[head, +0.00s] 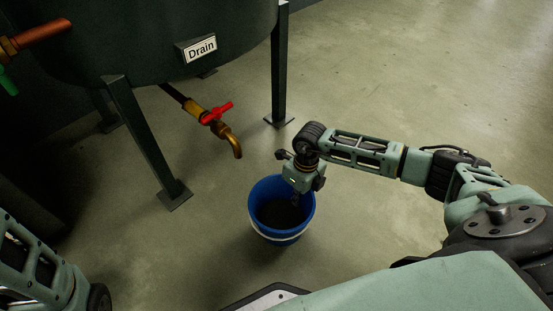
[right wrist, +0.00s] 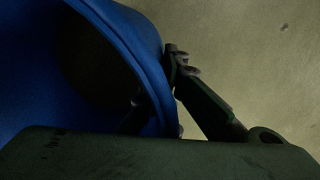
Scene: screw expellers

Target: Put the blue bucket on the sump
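The blue bucket (head: 280,233) with a pale band stands upright below and to the right of the brass tap; its inside looks dark. My right gripper (head: 297,196) reaches down to the bucket's far right rim. In the right wrist view, the bucket's wall (right wrist: 135,38) passes between the fingers (right wrist: 160,85), one inside and one outside, and they look closed on it. Whether the bucket touches the floor is hard to tell. My left gripper is out of view; only part of my left arm shows at bottom left. I cannot make out a sump.
A dark tank with a "Drain" label (head: 200,48) stands on legs (head: 145,140) at the upper left. A brass tap (head: 222,130) with a red handle sticks out below it. A copper pipe (head: 42,34) shows at far left. The floor (head: 420,80) to the right is clear.

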